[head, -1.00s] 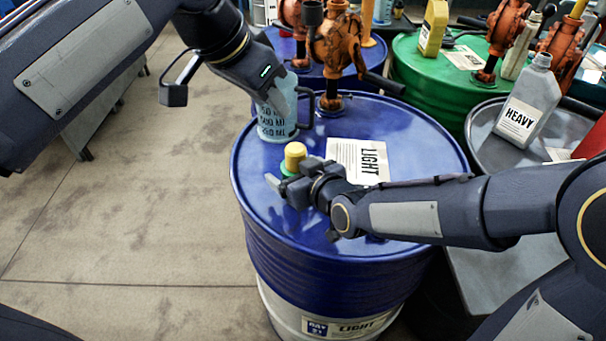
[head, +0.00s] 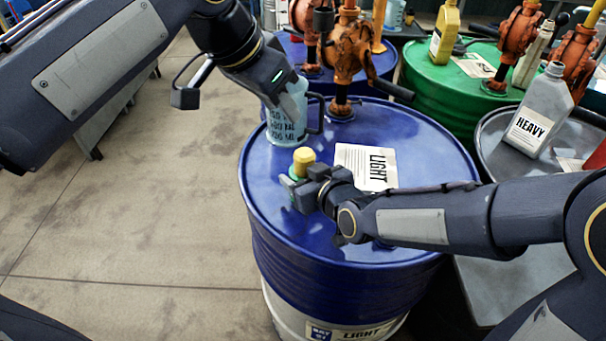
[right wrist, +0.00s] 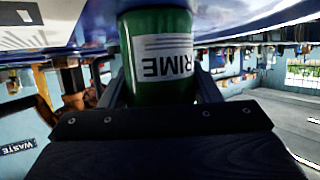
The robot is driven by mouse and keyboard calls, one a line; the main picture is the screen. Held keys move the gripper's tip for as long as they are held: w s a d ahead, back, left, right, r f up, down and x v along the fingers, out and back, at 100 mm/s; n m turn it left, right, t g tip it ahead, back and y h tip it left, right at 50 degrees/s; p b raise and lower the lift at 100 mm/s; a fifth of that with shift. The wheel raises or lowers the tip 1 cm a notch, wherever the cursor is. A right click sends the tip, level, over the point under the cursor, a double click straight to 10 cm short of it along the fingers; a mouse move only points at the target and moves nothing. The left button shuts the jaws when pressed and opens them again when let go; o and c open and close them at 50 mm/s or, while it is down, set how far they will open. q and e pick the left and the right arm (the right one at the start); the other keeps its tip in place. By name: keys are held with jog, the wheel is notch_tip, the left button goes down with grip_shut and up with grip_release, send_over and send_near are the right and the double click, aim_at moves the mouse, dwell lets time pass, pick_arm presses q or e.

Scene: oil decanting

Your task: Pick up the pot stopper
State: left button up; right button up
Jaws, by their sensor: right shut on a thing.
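A small green pot (head: 295,176) with a yellow stopper (head: 303,156) on top stands on the blue drum near its left side. My right gripper (head: 301,192) is shut around the pot's green body, below the stopper. In the right wrist view the green pot (right wrist: 160,58) sits between the fingers, its PRIME label upside down; the stopper does not show there. My left gripper (head: 277,88) is at the upper part of a clear measuring jug (head: 289,125) behind the pot. Its fingertips are partly hidden, so I cannot tell whether it is open.
The blue drum (head: 370,225) carries a LIGHT sheet (head: 366,167) and an orange pump (head: 348,50) at the back. A grey HEAVY bottle (head: 540,112) stands on a grey drum at right. A green drum (head: 425,85) is behind.

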aim_at(304, 152)
pick_arm(q)
jog(key=o, duration=0.5)
jog(key=shift+w, duration=0.1)
jog(key=shift+c, duration=0.2)
jog(key=shift+o, duration=0.6)
jog(key=shift+w+d+n+g+y, duration=0.2)
jog(key=shift+n+g+y, duration=0.1)
jog(key=shift+n, duration=0.5)
jog(key=w+d+f+n+g+y, duration=0.1)
jog(key=f+n, duration=0.2)
jog(key=n, duration=0.3)
jog(key=w+d+f+n+g+y, duration=0.1)
jog(key=f+n, duration=0.2)
jog(key=n, duration=0.4)
jog(key=w+d+f+n+g+y, duration=0.1)
jog(key=d+f+n, duration=0.1)
jog(key=n, duration=0.5)
jog(key=shift+f+g+y, duration=0.3)
jog(key=shift+f, duration=0.15)
jog(key=shift+w+a+f, duration=0.1)
jog(key=shift+w+f, duration=0.05)
jog(key=shift+f, duration=1.25)
jog(key=shift+w+a+f, duration=0.1)
jog(key=shift+f, duration=1.25)
